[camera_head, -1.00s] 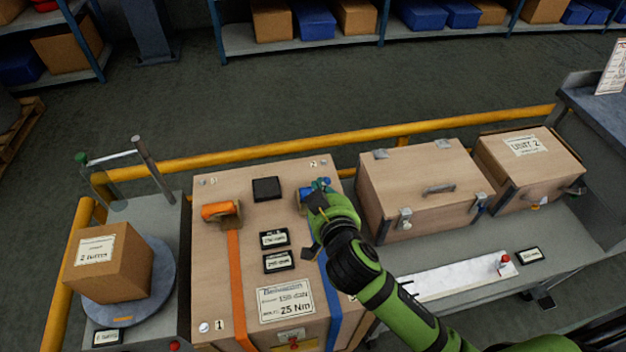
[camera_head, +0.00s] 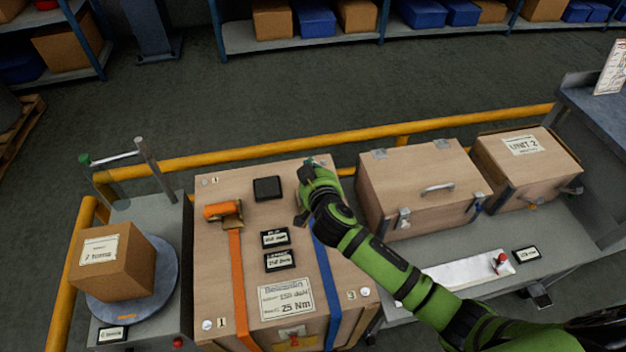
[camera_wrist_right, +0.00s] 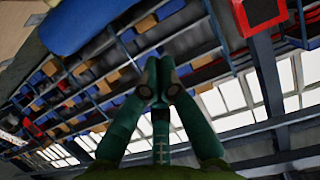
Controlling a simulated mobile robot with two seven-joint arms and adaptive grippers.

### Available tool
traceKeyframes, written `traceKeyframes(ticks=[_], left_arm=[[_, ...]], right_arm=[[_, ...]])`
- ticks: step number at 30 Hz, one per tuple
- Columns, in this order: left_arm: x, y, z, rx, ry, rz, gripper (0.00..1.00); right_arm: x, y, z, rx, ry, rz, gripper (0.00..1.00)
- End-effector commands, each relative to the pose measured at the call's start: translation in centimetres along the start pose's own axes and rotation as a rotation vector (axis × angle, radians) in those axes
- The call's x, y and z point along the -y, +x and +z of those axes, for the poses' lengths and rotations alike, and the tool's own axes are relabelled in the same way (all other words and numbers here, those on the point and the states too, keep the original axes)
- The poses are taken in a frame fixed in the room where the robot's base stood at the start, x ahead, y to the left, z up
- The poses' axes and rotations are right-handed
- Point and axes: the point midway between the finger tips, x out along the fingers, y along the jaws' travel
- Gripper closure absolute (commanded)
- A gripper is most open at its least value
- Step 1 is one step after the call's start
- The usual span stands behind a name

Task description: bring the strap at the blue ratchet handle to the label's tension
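The blue strap (camera_head: 325,270) runs down the right side of the wooden crate (camera_head: 213,275) in the head view. My right gripper (camera_head: 311,165) is at the strap's upper end and hides the blue ratchet handle there. In the right wrist view the fingertips (camera_wrist_right: 160,72) are together with nothing visible between them. A large blue surface (camera_wrist_right: 90,20), apparently the handle, lies close beside them; I cannot tell whether they touch. A white label (camera_head: 286,298) on the crate reads about 150 daN and 25 Nm. Two small black displays (camera_head: 275,238) (camera_head: 280,261) sit above it. My left gripper is out of view.
An orange ratchet (camera_head: 222,211) and orange strap (camera_head: 241,280) are on the crate's left side. A black square pad (camera_head: 267,188) lies between the ratchets. A yellow rail (camera_head: 240,155) runs behind. A latched wooden case (camera_head: 420,190) stands to the right, a carton (camera_head: 112,262) to the left.

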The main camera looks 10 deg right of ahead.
Motion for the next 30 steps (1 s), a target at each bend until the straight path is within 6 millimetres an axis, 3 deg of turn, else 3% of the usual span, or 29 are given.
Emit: traceKeyframes(ticks=[3, 9, 23, 30], left_arm=[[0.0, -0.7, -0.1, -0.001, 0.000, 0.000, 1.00], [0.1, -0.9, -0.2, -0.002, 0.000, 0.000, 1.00], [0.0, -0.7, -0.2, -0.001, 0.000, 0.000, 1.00], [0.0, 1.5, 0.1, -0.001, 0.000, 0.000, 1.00]], right_arm=[[0.0, -0.8, 1.9, 0.006, -0.004, -0.001, 1.00], [0.0, -1.3, 3.5, 0.001, -0.002, 0.000, 1.00], [0.0, -1.4, 3.9, -0.001, 0.000, 0.000, 1.00], [0.1, -0.9, 4.6, -0.034, 0.001, 0.000, 1.00]])
